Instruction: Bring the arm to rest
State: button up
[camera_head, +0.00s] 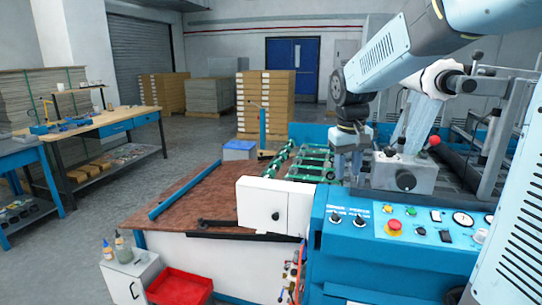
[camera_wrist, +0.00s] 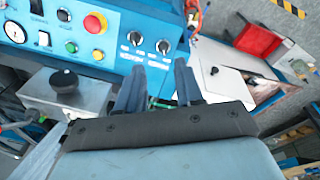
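My arm reaches in from the upper right of the head view and bends down at the wrist. My gripper (camera_head: 348,168) hangs over the blue machine, just left of a grey metal block with a black knob (camera_head: 405,180). In the wrist view my gripper (camera_wrist: 160,88) shows two blue-grey fingers spread apart, with nothing seen between them. The blue control panel (camera_head: 400,226) is in front of the gripper in the head view; the panel also shows along the top of the wrist view (camera_wrist: 115,40).
A whitish roll (camera_head: 437,76) with clear film hanging below it sits behind the block, close to my arm. Green bars (camera_head: 312,160) lie left of the gripper. A white box (camera_head: 275,205), a brown table (camera_head: 180,205) and a red tray (camera_head: 180,287) are further left. Open floor lies beyond.

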jog(key=s+d+r+m+t+y, duration=0.1)
jog(key=s+t, duration=0.3)
jog(key=s, duration=1.7)
jog(key=shift+d+r+m, duration=0.3)
jog(key=shift+d+m, duration=0.1)
jog(key=shift+d, duration=0.05)
jog(key=shift+s, duration=0.15)
